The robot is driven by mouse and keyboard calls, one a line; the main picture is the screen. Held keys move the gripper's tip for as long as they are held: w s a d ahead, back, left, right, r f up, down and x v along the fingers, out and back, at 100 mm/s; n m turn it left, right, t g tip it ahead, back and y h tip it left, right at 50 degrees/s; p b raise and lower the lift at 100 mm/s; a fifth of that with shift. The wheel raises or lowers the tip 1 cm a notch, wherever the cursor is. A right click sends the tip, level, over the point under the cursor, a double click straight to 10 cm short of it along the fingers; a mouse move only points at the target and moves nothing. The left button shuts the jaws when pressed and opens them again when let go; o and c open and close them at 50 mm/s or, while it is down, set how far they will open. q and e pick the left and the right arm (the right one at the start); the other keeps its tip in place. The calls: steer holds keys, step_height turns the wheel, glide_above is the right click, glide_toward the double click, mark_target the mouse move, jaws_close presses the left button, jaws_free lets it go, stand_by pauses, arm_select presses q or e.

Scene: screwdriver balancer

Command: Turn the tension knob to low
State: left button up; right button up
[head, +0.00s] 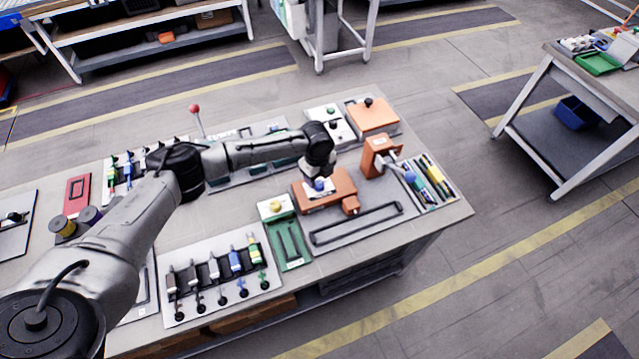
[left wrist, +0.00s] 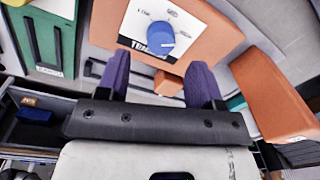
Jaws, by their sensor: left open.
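The tension knob (left wrist: 160,38) is a round blue dial on a white label plate (left wrist: 137,30) on an orange housing (left wrist: 208,32). Small position words sit around the dial, and part of a bold word shows below it. I cannot tell which word the dial points at. In the head view the knob (head: 320,184) sits on the orange balancer body (head: 343,188). My left gripper (left wrist: 160,64) is open, with its two purple fingers apart and nothing between them. It is close to the knob, which lies beyond the fingertips. My right gripper is not in view.
An orange upright block (head: 377,158) stands right of the balancer. A green tray (head: 288,240) and a board of several screwdrivers (head: 215,272) are at the front left. A black rail handle (head: 357,224) lies in front. A red-ball lever (head: 195,108) stands behind my arm.

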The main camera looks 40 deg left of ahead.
mark_target(320, 184)
arm_select(q)
steer(key=shift+w+f, duration=0.1)
steer(key=shift+f, duration=2.25)
steer(key=shift+c, duration=0.2)
